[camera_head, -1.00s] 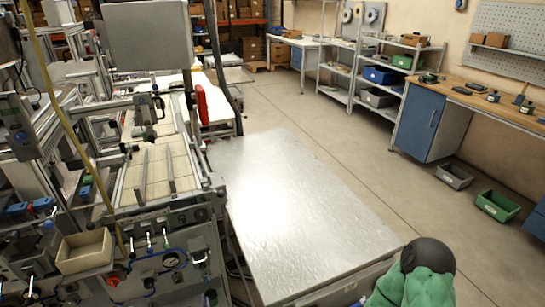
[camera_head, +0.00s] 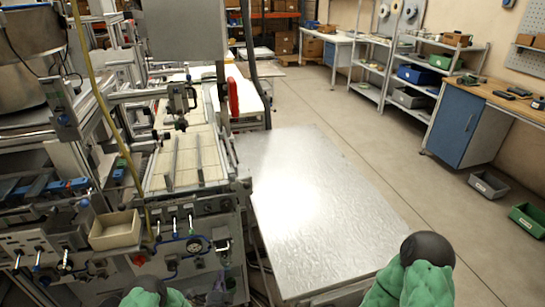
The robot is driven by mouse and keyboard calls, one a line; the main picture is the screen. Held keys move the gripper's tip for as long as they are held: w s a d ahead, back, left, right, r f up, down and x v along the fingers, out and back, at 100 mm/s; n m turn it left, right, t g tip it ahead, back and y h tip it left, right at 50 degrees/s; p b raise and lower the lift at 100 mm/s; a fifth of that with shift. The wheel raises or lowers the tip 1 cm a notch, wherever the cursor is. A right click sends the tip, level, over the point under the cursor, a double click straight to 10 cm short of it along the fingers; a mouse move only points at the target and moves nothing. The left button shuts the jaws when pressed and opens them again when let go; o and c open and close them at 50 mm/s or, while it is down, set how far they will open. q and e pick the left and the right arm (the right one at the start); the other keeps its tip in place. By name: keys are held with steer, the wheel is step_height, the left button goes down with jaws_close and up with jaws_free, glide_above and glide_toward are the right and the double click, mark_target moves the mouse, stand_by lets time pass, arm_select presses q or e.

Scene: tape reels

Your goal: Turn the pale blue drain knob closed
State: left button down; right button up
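A machine panel (camera_head: 175,262) at the lower left carries several small valves and knobs. A small light-blue knob (camera_head: 84,202) shows left of the cream bin. I cannot tell whether it is the drain knob or how it is turned. My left arm (camera_head: 145,294) comes in green at the bottom edge, in front of the panel. A dark part at the bottom edge (camera_head: 215,298) appears to be my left gripper; its fingers are too cut off to read. My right arm (camera_head: 418,280) is at the bottom right, its gripper out of view.
A cream bin (camera_head: 115,231) sits on the panel's left side, near a round gauge (camera_head: 195,245). A bare metal table (camera_head: 315,210) stands right of the machine. A yellow hose (camera_head: 105,110) hangs down at the left.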

arm_select(q)
steer(key=shift+w+a+r, duration=0.15)
steer(key=shift+w+a, duration=0.05)
steer(key=shift+w, duration=0.25)
steer(key=shift+w, duration=0.1)
steer(key=shift+d, duration=0.15)
